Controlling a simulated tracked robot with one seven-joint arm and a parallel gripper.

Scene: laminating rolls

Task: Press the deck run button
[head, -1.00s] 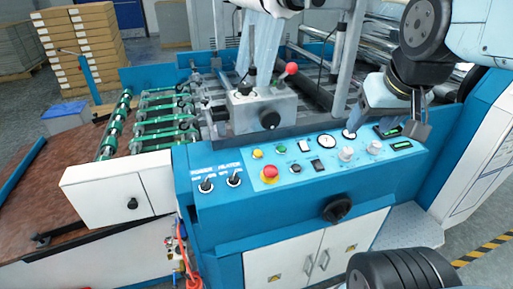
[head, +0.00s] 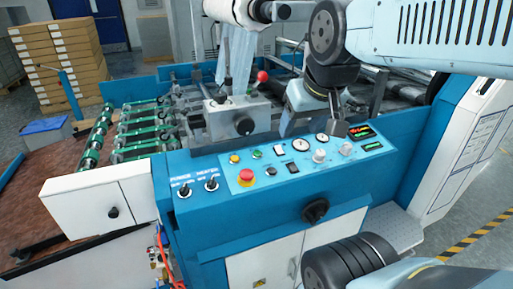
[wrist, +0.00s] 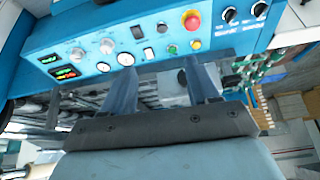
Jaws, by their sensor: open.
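The blue control panel (head: 222,176) has a small green button (head: 257,155), with a yellow button (head: 234,159) to its left and a red mushroom button (head: 246,176) below. Their labels are too small to read, so I cannot tell which is named deck run. My gripper (head: 312,132) is open and empty over the back of the panel near the dials, right of the green button. Its two fingers (wrist: 160,72) show apart in the wrist view.
A grey box with a black knob (head: 244,126) and a red-ball lever (head: 262,76) stand behind the panel's left part. Two white knobs (head: 319,156) and lit displays (head: 366,132) lie to the right. Two black switches (head: 211,184) are at the left end.

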